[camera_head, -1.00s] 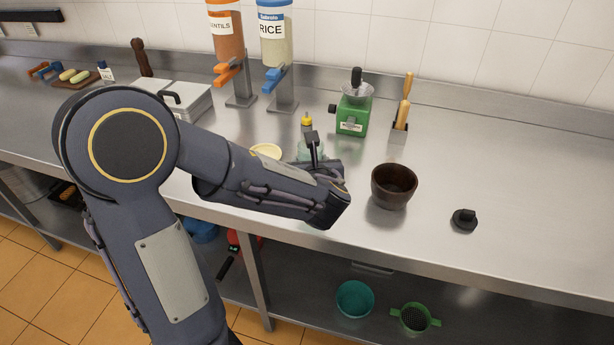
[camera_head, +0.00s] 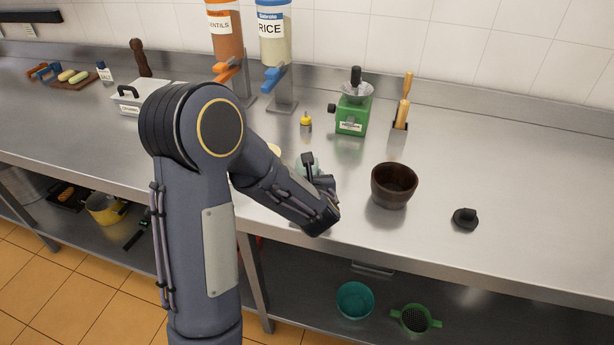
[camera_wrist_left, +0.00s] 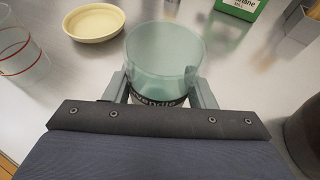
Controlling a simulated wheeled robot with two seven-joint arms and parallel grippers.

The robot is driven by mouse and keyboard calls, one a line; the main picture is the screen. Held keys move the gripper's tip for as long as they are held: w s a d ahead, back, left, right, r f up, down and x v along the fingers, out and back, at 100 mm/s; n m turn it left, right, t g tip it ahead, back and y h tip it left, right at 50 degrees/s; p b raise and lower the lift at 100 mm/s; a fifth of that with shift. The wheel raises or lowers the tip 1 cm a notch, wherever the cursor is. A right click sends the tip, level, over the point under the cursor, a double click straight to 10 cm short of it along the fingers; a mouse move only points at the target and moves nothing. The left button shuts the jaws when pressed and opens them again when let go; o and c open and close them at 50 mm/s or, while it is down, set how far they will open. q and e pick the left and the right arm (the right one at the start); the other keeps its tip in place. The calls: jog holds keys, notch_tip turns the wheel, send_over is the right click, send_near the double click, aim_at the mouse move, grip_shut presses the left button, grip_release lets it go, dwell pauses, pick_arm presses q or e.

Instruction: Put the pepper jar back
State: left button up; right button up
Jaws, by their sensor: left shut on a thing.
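A clear greenish glass jar (camera_wrist_left: 162,50) with a dark label band and pale lettering stands between my left gripper's fingers in the left wrist view. The lettering is only partly readable, so I cannot tell whether this is the pepper jar. My left gripper (camera_wrist_left: 160,92) is shut on the jar's lower part. In the head view my left gripper (camera_head: 320,184) is left of the dark bowl and largely hides the jar (camera_head: 301,167). I cannot tell whether the jar touches the counter. My right gripper is not in view.
A dark brown bowl (camera_head: 393,187) stands right of the gripper, a black lid-like piece (camera_head: 465,219) farther right. A cream dish (camera_wrist_left: 94,22) is beside the jar. The counter's right side is mostly clear.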

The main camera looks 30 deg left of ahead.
pick_arm(q)
jog(key=shift+f, duration=0.15)
jog(key=o, duration=1.1)
jog(key=shift+o, duration=0.2)
